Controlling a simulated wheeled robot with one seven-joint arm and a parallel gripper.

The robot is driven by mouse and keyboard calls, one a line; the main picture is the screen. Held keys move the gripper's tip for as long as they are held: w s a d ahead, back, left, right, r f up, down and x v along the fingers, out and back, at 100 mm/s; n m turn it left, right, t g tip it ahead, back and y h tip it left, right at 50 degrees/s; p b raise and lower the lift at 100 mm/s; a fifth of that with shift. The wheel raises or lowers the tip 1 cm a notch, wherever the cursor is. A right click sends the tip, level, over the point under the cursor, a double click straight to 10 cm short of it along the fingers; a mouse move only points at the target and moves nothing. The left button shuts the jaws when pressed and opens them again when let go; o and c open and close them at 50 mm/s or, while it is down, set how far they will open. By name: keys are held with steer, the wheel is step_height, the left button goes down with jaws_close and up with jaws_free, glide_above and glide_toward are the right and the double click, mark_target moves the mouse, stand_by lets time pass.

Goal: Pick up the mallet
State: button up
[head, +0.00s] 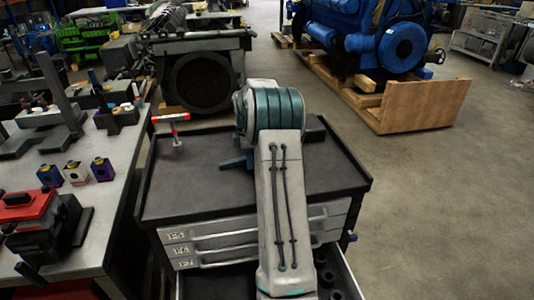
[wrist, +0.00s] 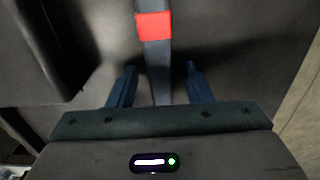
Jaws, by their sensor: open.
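In the wrist view a grey bar with a red band (wrist: 154,27), which looks like the mallet's handle, runs between the two blue fingers of my gripper (wrist: 160,85). The fingers are open, one on each side of the bar, with a gap to each. No mallet head can be made out there. In the head view my arm covers most of this spot; one blue finger of my gripper (head: 236,163) shows over the black top of the tool cart (head: 200,195).
A red and white T-shaped tool (head: 170,118) stands at the cart's far left. A black block (head: 313,128) sits at its far right. An open drawer (head: 335,275) is in front. A workbench (head: 105,200) is at left. The floor at right is clear.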

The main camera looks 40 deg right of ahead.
jaws_close()
steer(key=shift+r, duration=0.1)
steer(key=shift+r, duration=0.45)
steer(key=r, duration=0.1)
steer(key=r+b, duration=0.1)
steer(key=d+r, duration=0.1)
steer(key=shift+s+r+b, duration=0.25)
steer(key=shift+b, duration=0.1)
steer(key=s+d+r+b, duration=0.1)
steer(key=s+d+r, duration=0.5)
steer(key=s+d, duration=0.1)
steer(key=shift+s+d+r+b, duration=0.2)
steer(key=shift+s+r+b, duration=0.1)
steer(key=shift+b, duration=0.1)
